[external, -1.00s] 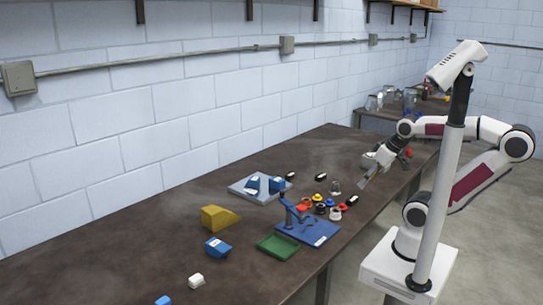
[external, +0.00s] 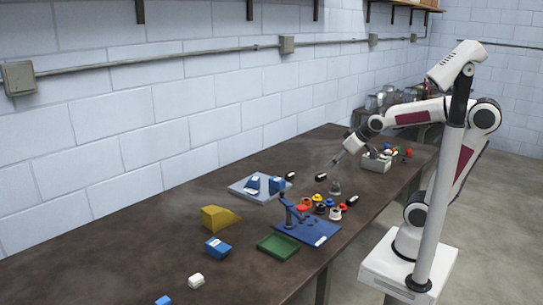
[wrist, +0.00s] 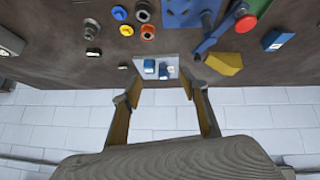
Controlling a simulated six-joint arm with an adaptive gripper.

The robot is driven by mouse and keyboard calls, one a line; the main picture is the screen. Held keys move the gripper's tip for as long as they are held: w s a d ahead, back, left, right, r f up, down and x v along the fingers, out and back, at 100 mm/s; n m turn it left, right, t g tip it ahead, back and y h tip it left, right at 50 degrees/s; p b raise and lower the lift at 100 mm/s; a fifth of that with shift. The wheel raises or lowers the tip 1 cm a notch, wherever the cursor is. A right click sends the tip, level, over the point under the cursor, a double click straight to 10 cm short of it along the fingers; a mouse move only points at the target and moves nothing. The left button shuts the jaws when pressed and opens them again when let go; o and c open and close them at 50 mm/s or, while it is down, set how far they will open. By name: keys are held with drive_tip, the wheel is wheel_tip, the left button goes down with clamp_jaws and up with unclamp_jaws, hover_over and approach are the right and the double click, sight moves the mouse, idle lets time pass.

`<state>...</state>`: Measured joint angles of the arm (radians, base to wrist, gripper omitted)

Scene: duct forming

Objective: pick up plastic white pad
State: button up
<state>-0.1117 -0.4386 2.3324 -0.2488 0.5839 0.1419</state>
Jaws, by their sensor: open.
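A flat pale plate (external: 246,190) lies on the dark table near the wall, with blue-and-white blocks on it. In the wrist view the plate (wrist: 172,62) shows ahead, between my finger lines. A small white block (external: 196,280) lies alone at the near end of the table; I do not make it out in the wrist view. I cannot tell which of these two is the white pad.
A blue fixture (external: 312,232), a green tray (external: 278,247), a yellow wedge (external: 218,218) and a blue block (external: 217,248) stand on the table. A grey bin (external: 376,164) is behind. The near-left table is mostly clear.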

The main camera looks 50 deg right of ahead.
drive_tip(key=w+a+n+t+y, duration=0.1)
drive_tip(key=w+a+n, duration=0.1)
drive_tip(key=w+a, duration=0.45)
drive_tip(key=w+a+n+t+y, duration=0.15)
drive_tip(key=w+a, duration=0.25)
drive_tip(key=w, duration=0.6)
drive_tip(key=w+a+f+n+y, duration=0.2)
drive_tip(key=w+a, duration=0.2)
drive_tip(key=a, duration=0.4)
drive_tip(key=w+a+f+n+y, duration=0.2)
drive_tip(key=w+a, duration=0.2)
drive_tip(key=a, duration=0.3)
drive_tip(key=s+a+f+n+g+y, duration=0.2)
drive_tip(key=s+a+f, duration=0.1)
drive_tip(key=a+f, duration=0.3)
drive_tip(key=s+a+f+n+g+y, duration=0.2)
drive_tip(key=a+f, duration=0.4)
drive_tip(key=a, duration=0.5)
drive_tip(key=s+a+f+n+g+y, duration=0.2)
drive_tip(key=s+a+f+g, duration=0.1)
drive_tip(key=a+f, duration=0.4)
drive_tip(key=shift+s+a+n+g, duration=0.2)
drive_tip(key=shift+s+a, duration=0.1)
drive_tip(key=shift+a, duration=0.3)
drive_tip(key=shift+s+a+n+g, duration=0.15)
drive_tip(key=shift+s+a, duration=0.15)
drive_tip(key=shift+a, duration=0.3)
drive_tip(key=shift+s+a+f, duration=0.3)
drive_tip(key=shift+s, duration=0.05)
